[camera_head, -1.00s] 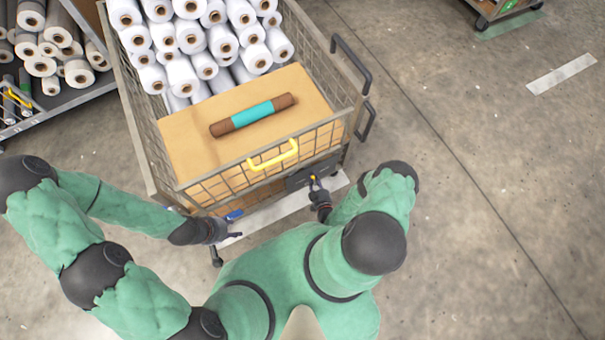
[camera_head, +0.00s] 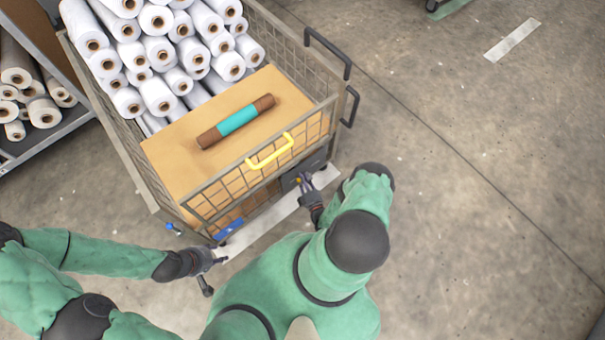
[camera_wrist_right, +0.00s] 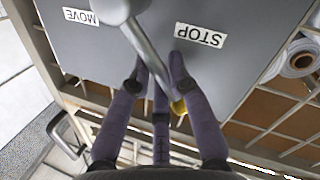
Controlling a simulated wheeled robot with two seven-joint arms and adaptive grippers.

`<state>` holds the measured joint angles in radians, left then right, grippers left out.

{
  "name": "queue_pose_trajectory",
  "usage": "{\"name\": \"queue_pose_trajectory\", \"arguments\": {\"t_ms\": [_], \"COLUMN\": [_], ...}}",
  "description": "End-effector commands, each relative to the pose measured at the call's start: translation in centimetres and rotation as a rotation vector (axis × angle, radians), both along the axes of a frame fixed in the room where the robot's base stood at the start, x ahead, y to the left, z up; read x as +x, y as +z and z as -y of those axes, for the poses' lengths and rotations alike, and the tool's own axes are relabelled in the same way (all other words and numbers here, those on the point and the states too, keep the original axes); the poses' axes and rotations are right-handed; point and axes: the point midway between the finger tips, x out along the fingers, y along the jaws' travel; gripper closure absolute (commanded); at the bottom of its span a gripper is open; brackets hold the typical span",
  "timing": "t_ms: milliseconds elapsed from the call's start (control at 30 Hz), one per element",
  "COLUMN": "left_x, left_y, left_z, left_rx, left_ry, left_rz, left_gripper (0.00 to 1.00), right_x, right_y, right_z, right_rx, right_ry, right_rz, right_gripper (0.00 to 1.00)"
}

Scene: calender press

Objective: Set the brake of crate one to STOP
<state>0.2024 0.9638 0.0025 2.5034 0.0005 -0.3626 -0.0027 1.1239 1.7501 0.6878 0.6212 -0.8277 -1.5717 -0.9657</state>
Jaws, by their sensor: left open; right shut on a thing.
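Crate one, as I take it, is the mesh-walled crate (camera_head: 327,113) in front of me. Its dark brake plate (camera_head: 319,160) is on the near end; in the right wrist view, the grey plate (camera_wrist_right: 230,75) bears a MOVE label (camera_wrist_right: 81,16) on the left and a STOP label (camera_wrist_right: 201,35) on the right. My left gripper (camera_head: 217,262) is open, near the crate's near-left corner.
The crate holds white rolls (camera_head: 160,50) and a cardboard box (camera_head: 180,150) with a brown-and-teal roll (camera_head: 237,121) on it. A yellow handle (camera_head: 270,154) sits on the near rim. A rack of rolls (camera_head: 20,150) stands left.

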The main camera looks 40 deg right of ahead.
Motion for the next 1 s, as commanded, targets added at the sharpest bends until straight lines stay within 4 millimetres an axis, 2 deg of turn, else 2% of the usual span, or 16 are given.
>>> {"name": "queue_pose_trajectory", "arguments": {"t_ms": [300,333,400,433,767,867,1000], "left_x": [0.0,0.0,0.0,0.0,0.0,0.0,0.0], "left_y": [0.0,0.0,0.0,0.0,0.0,0.0,0.0], "left_z": [0.0,0.0,0.0,0.0,0.0,0.0,0.0], "left_rx": [0.0,0.0,0.0,0.0,0.0,0.0,0.0], "left_ry": [0.0,0.0,0.0,0.0,0.0,0.0,0.0], "left_rz": [0.0,0.0,0.0,0.0,0.0,0.0,0.0], "left_gripper": [0.55,0.55,0.55,0.55,0.55,0.55,0.55], "right_x": [-0.4,-0.4,-0.4,-0.4,-0.3,-0.9,-2.8], "right_y": [-0.3,-0.3,-0.3,-0.3,-0.2,-0.1,-0.1], "right_z": [-0.3,-0.3,-0.3,-0.3,-0.2,-0.2,-0.8], "right_rx": [0.004,0.004,0.004,0.004,0.001,0.0,0.003], "right_ry": [-0.004,-0.005,-0.004,-0.004,-0.001,-0.003,-0.004], "right_rz": [-0.007,-0.008,-0.008,-0.008,-0.004,-0.005,-0.006], "right_gripper": [1.0,0.78,0.58,0.55,0.55,0.55,0.55]}}
